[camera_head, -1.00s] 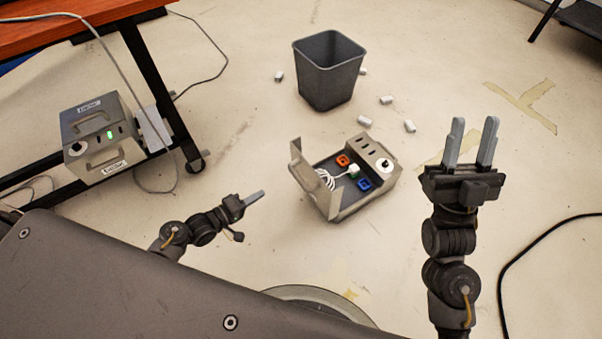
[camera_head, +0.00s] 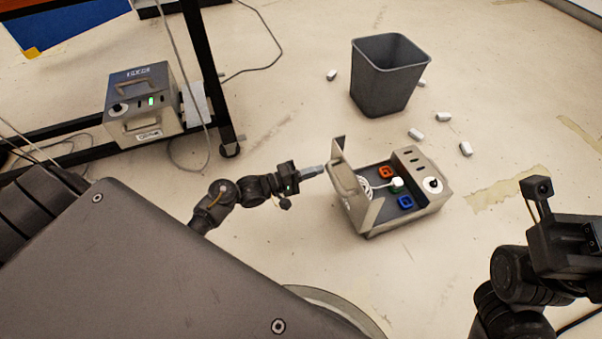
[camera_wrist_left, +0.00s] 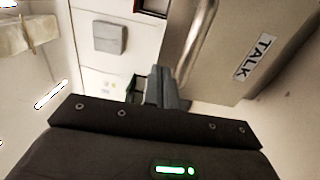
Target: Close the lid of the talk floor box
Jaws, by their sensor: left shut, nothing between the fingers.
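The talk floor box (camera_head: 408,217) stands open on the floor, a grey case holding an orange piece (camera_head: 386,172), a blue piece (camera_head: 405,202) and a white plug with coiled cord. Its lid (camera_head: 344,182) stands raised on the box's left side. In the left wrist view the lid (camera_wrist_left: 222,55) shows a metal handle and a TALK label. My left gripper (camera_head: 318,170) is shut and empty, its fingertips close to the lid's outer face; I cannot tell whether they touch. Its fingers also show in the wrist view (camera_wrist_left: 165,88). My right gripper (camera_head: 572,243) is partly cut off at the right edge, fingers not visible.
A grey bin (camera_head: 385,80) stands behind the box, with several small white cylinders (camera_head: 416,134) scattered around. Another closed case (camera_head: 143,105) with a green light sits by the table leg (camera_head: 210,80) at left. Floor in front of the box is clear.

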